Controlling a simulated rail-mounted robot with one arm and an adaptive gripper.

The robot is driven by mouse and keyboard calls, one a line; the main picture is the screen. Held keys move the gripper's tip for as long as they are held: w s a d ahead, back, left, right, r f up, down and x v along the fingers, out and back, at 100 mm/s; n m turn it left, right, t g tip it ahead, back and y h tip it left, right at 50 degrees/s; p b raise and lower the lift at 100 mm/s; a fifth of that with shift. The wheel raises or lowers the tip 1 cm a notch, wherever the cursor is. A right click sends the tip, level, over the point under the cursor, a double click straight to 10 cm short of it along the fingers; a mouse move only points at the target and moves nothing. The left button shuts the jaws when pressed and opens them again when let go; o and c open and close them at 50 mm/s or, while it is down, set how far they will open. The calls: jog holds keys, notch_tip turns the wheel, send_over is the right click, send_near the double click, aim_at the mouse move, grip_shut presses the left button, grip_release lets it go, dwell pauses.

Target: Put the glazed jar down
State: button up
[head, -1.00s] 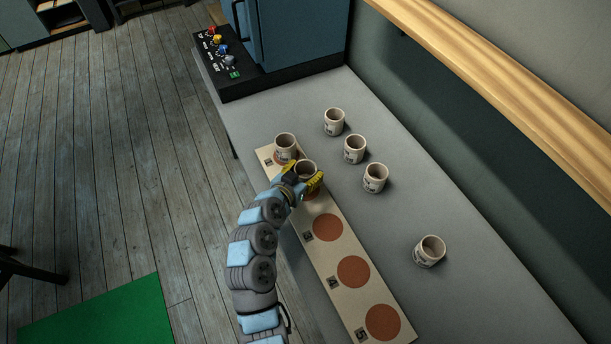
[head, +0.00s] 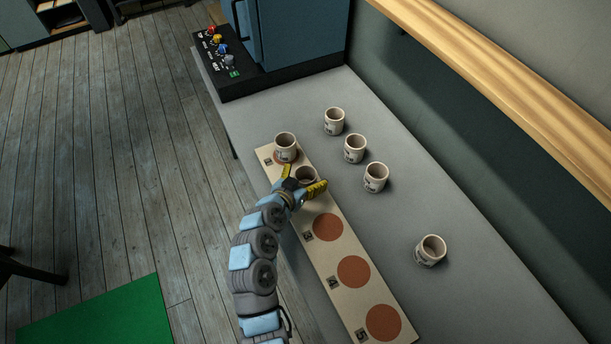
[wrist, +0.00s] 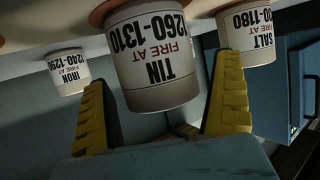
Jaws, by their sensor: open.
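The glazed jar labelled TIN (wrist: 152,62) stands on the second spot of the pale board (head: 317,251), and in the head view the jar (head: 306,173) shows partly behind my fingers. The wrist view is upside down, with a reddish spot edge at the jar's base. My gripper (head: 306,181) is open, with one yellow finger on either side of the jar. In the wrist view the fingers (wrist: 163,85) stand apart from the jar's sides. Another jar (head: 285,146) stands on the first spot.
Loose jars stand right of the board: three towards the back (head: 334,122) (head: 354,149) (head: 376,178) and one nearer (head: 430,250). Red-brown spots 3 (head: 328,227), 4 (head: 353,271) and 5 (head: 383,322) are bare. A blue kiln (head: 300,35) stands at the table's far end.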

jog(key=shift+r, duration=0.15)
jog(key=shift+s+a, duration=0.1)
jog(key=v, duration=1.1)
jog(key=shift+s+a+r, duration=0.15)
jog(key=shift+s+r, duration=0.05)
jog(key=shift+s, duration=0.1)
